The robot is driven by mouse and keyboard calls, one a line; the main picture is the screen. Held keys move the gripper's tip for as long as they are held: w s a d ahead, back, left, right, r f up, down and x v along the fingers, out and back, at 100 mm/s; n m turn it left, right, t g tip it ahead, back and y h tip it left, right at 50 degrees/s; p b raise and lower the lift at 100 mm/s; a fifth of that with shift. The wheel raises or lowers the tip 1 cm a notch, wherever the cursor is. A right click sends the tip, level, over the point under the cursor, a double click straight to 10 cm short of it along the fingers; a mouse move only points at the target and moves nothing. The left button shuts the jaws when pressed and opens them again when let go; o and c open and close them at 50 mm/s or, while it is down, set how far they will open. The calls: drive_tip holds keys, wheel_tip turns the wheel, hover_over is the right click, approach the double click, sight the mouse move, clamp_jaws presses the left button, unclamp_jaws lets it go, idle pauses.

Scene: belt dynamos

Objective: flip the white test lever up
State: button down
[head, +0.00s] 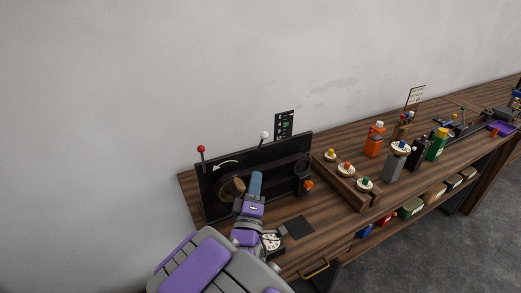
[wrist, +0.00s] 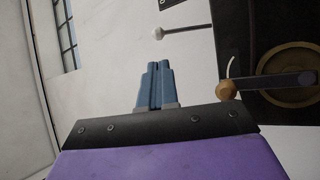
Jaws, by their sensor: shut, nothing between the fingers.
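The white test lever (head: 264,134) is a thin rod with a white ball on its end, showing above the top edge of the black dynamo panel (head: 290,147). In the wrist view the ball (wrist: 158,31) lies just beyond my fingertips, with its rod running right toward the panel. My gripper (head: 257,174) is in front of the panel, below the white ball in the head view. Its blue fingers (wrist: 158,64) are together, empty and apart from the ball. The lever's base is hard to make out.
A red-balled lever (head: 201,149) stands at the panel's left. A crank with a wooden knob (wrist: 227,89) sits close right of my fingers in the wrist view. A gauge (head: 271,241) is beside my arm. Bottles and knobs stand on the bench (head: 340,225) to the right.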

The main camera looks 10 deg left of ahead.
sight(262, 137)
drive_tip(key=b+x, duration=0.1)
drive_tip(key=x, duration=1)
drive_tip(key=shift+w+d, duration=0.1)
drive_tip(key=shift+w, duration=0.2)
drive_tip(key=shift+r, duration=0.15)
drive_tip(key=shift+w+r+n+g+p, duration=0.35)
drive_tip(key=shift+r+p, duration=0.2)
drive_tip(key=shift+p, duration=0.65)
drive_tip(key=a+n+g+p, duration=0.1)
drive_tip(key=p, duration=0.2)
drive_tip(key=shift+w+r, duration=0.35)
drive_tip(key=shift+y, duration=0.4)
drive_tip(key=shift+d+f, duration=0.1)
drive_tip(key=shift+f, duration=0.05)
